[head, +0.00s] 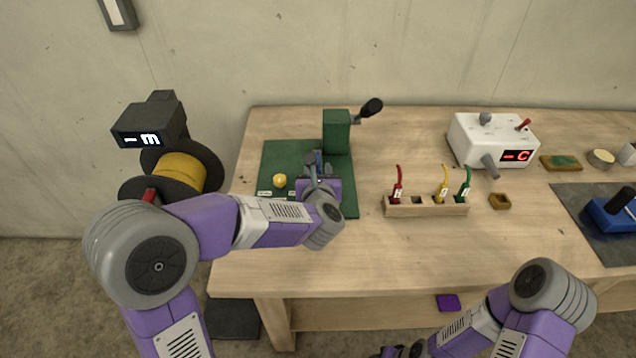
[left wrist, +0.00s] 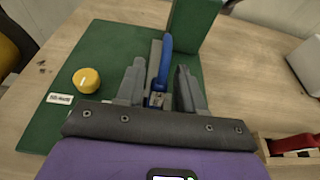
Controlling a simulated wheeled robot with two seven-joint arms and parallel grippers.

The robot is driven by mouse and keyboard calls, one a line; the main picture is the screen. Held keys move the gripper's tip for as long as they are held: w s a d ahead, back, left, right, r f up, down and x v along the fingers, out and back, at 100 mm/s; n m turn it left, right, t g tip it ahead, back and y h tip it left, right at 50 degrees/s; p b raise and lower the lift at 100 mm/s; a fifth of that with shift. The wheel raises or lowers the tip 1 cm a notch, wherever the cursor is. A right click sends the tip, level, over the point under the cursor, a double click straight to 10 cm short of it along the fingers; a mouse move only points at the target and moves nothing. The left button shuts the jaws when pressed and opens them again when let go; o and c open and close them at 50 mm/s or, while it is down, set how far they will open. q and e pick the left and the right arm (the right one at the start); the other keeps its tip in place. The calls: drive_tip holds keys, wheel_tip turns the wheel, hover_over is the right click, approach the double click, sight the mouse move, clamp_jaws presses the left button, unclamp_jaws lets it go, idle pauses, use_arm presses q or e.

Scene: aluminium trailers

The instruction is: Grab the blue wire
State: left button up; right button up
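The blue wire (left wrist: 164,60) stands upright at a small grey fixture on the green base plate (left wrist: 100,45). A small part of the blue wire (head: 318,158) shows in the head view, partly hidden by my gripper. My left gripper (head: 320,166) is over the plate, in front of the green block (head: 337,132). In the left wrist view the left gripper (left wrist: 158,88) has its fingers apart, one on each side of the blue wire. I see a gap to the right finger; contact on the left is unclear.
A wooden rack (head: 400,209) holds red, yellow and green wires and one empty slot. A yellow knob (head: 279,181) sits on the plate left of my gripper. A black lever (head: 371,108) sticks out behind. A white box (head: 480,150) stands at the back right.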

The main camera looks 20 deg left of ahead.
use_arm(q)
clamp_jaws()
drive_tip(key=shift+r, duration=0.1)
